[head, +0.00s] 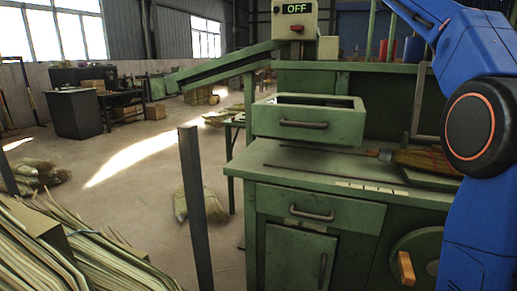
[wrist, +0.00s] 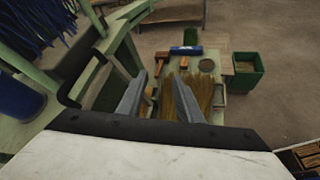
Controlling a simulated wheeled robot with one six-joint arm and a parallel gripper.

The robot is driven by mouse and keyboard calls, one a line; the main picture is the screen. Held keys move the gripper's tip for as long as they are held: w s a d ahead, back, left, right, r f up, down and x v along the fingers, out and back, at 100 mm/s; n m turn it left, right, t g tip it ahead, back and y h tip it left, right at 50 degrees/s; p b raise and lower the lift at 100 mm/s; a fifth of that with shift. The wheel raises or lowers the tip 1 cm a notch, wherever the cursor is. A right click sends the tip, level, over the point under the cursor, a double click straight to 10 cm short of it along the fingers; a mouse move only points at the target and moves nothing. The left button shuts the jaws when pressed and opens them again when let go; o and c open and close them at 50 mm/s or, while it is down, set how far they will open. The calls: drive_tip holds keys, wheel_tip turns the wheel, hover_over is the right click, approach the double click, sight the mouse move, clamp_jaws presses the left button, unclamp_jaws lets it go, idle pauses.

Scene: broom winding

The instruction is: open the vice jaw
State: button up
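I cannot make out a vice jaw for certain in either view. The green workbench (head: 300,172) stands at the right of the head view, with a broom head of straw (head: 425,160) lying on its top at the right. A green wheel with a wooden handle (head: 405,268) is at the bench's lower right. In the wrist view, my gripper (wrist: 160,77) has its two grey fingers apart, pointing toward a green table (wrist: 207,66) with straw (wrist: 197,90) and wooden-handled tools on it. I see nothing held between the fingers. My gripper is outside the head view.
A control box (head: 295,20) reading OFF stands above the bench. A dark post (head: 196,205) rises in front, left of the bench. Straw bundles (head: 50,245) lie at lower left. A green bin (wrist: 247,75) stands beside the table. The floor at left centre is partly clear.

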drive_tip(key=s+a+f+m+t+y, duration=0.1)
drive_tip(key=s+a+f+m+y, duration=0.3)
drive_tip(key=s+a+f, duration=0.5)
drive_tip(key=s+a+f+m+t+y, duration=0.2)
drive_tip(key=s+a+f, duration=0.8)
drive_tip(key=f, duration=1.6)
drive_tip(key=s+a+f+m+t+y, duration=0.2)
drive_tip(key=s+a+f+m+y, duration=0.4)
drive_tip(key=s+f, duration=0.9)
drive_tip(key=a+f+m, duration=0.1)
drive_tip(key=a+f, duration=0.1)
drive_tip(key=a, duration=0.1)
drive_tip(key=shift+a+f, duration=0.3)
drive_tip(key=shift+a, duration=0.05)
